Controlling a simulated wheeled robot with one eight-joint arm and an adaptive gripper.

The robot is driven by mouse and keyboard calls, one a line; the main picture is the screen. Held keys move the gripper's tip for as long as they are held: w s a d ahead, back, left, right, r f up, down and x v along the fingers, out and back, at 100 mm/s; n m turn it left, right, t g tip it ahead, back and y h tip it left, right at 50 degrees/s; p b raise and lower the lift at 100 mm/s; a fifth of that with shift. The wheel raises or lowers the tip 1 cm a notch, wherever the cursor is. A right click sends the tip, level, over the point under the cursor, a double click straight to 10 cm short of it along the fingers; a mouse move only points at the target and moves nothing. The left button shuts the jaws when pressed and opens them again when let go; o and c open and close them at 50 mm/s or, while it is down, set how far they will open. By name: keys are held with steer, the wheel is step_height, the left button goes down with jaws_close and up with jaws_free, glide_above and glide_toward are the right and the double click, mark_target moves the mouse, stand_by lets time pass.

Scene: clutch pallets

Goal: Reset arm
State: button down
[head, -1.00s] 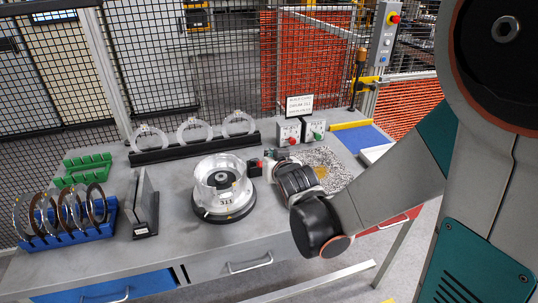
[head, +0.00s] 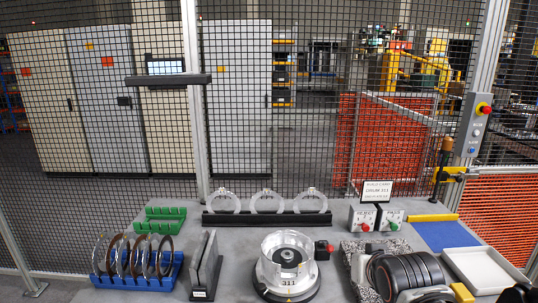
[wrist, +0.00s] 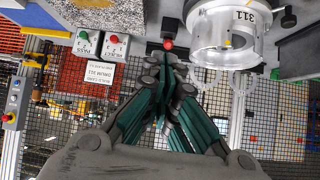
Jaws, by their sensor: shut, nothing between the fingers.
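My gripper (wrist: 168,68) shows in the wrist view with its green-sided fingers drawn together and nothing between them. The wrist view is upside down to the bench. The clear drum marked 311 (wrist: 225,38) is right of the fingertips, apart from them in the picture. In the head view the drum (head: 287,249) sits on a dark round base at the bench's front middle. Dark rounded parts of my arm (head: 408,272) show low on the right; my fingers cannot be made out there.
Reject (head: 363,219) and pass (head: 391,220) boxes stand behind, near a build card (head: 378,189). A blue rack (head: 130,281) of rings, a green rack (head: 160,220) and upright plates (head: 206,266) are left. Mesh fencing lies behind.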

steer(key=s+n+g, duration=0.1)
steer(key=s+g, duration=0.2)
steer(key=s, duration=1.1)
steer(key=shift+s+a+y, duration=0.35)
steer(key=shift+s+y, duration=0.05)
steer(key=shift+f, duration=0.1)
